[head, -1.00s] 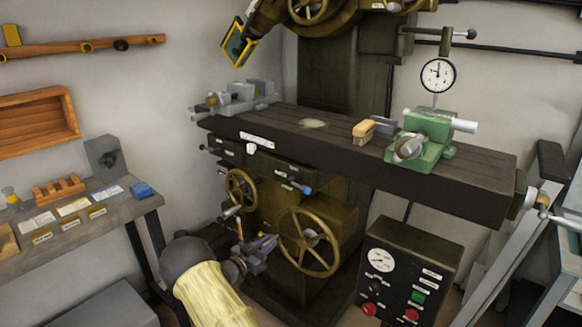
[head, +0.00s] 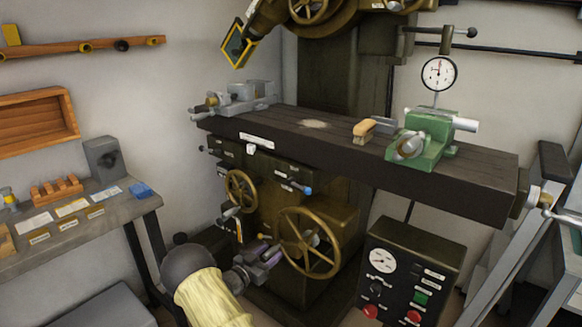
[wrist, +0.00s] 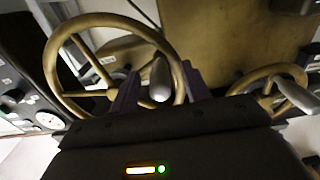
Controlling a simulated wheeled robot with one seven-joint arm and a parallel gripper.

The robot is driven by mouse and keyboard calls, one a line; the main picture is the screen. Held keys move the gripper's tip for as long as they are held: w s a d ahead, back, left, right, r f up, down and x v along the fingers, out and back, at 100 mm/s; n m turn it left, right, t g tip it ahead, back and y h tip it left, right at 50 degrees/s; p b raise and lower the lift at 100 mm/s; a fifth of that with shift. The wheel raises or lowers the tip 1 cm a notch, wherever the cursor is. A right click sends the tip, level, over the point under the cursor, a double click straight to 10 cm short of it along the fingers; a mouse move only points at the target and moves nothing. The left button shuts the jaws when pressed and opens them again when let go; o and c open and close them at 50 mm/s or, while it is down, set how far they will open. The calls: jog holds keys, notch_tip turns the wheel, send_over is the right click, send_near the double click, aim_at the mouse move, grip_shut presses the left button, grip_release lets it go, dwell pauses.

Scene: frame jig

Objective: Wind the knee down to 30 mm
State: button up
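The knee is the dark body under the mill table (head: 450,190), with a large brass handwheel (head: 335,262) on its front. In the wrist view the large handwheel (wrist: 62,50) fills the upper left, and its grey handle (wrist: 161,78) stands by the rim. My gripper (head: 272,251) is at the wheel's left rim in the head view. In the wrist view my gripper (wrist: 160,90) has its two purple fingers on either side of the handle, with gaps visible. The fingers look open and not clamped. A small white and orange strip (head: 239,231) beside the wheel is too small to read.
A smaller brass handwheel (head: 240,190) sits up and left, also seen in the wrist view (wrist: 262,82). A control box (head: 408,275) stands to the right. A green vise (head: 425,140) and a brush (head: 363,131) rest on the table. A workbench (head: 70,235) is at left.

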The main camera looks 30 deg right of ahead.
dwell(0.4)
jog(key=v, duration=0.7)
jog(key=shift+a+r+p, duration=0.1)
jog(key=shift+a+p, duration=0.15)
jog(key=shift+p, duration=0.15)
